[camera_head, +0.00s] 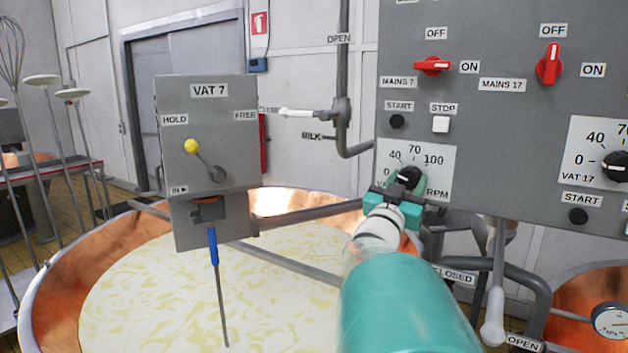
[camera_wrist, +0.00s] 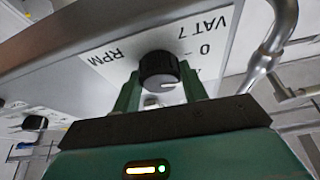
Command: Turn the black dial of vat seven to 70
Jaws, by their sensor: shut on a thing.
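The black dial of vat seven (camera_head: 409,177) sits on a white scale plate marked 0, 40, 70, 100 and RPM, low on the grey panel. My gripper (camera_head: 407,182) reaches up to it with one green finger on either side, shut on the dial. In the wrist view the dial (camera_wrist: 159,69) shows upside down between the two finger tips of my gripper (camera_wrist: 160,88). A white mark shows on its face, but I cannot tell exactly which number it points at. The fingers and dial hide part of the scale.
The VAT 17 dial (camera_head: 615,166) is to the right. A VAT 7 box (camera_head: 205,130) stands left, over the copper vat (camera_head: 50,290).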

